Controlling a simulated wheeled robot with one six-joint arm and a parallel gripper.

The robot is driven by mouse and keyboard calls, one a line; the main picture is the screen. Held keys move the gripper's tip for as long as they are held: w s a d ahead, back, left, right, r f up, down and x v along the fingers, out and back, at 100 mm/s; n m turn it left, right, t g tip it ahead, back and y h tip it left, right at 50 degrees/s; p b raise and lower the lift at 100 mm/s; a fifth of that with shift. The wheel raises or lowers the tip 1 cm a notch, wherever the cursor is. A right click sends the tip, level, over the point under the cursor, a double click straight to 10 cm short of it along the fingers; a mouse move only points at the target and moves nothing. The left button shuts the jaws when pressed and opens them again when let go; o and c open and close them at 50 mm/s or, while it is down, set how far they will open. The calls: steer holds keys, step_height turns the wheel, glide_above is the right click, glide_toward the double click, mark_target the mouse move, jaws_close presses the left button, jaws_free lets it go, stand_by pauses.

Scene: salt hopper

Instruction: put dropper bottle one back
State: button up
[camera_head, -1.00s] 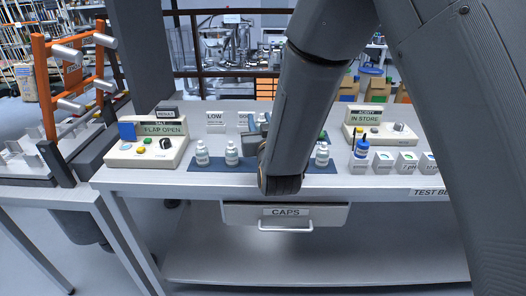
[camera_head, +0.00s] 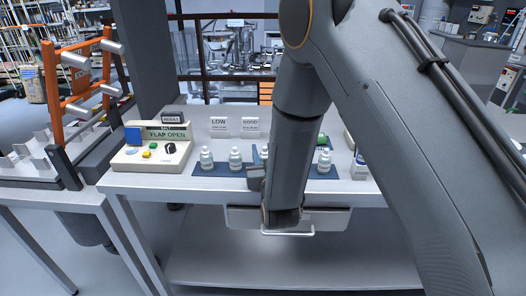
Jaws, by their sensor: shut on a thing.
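White dropper bottles stand upright on a dark blue mat (camera_head: 220,171) on the bench: one at the left (camera_head: 206,158), one beside it (camera_head: 236,159) and one at the right (camera_head: 324,161). Their numbers are too small to read. My gripper (camera_head: 256,178) is mostly hidden behind my arm's last link, over the middle of the mat. It is shut on a dropper bottle (camera_head: 264,153), of which only a pale sliver shows beside the link. I cannot tell whether this bottle touches the mat.
The "FLAP OPEN" salt meter (camera_head: 152,148) stands left of the mat. The LOW (camera_head: 218,125) and GOOD (camera_head: 250,125) signs stand behind. A caps drawer (camera_head: 328,219) hangs under the bench edge.

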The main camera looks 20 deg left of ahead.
steer(key=shift+f, duration=0.15)
steer(key=o, duration=1.1)
steer(key=shift+c, duration=0.2)
steer(key=shift+s+d, duration=0.1)
steer(key=shift+s, duration=0.1)
steer(key=b+v, duration=0.2)
steer(key=v, duration=0.9)
steer(key=shift+s+d+b, duration=0.15)
steer(key=shift+s+b, duration=0.1)
steer(key=shift+b, duration=0.05)
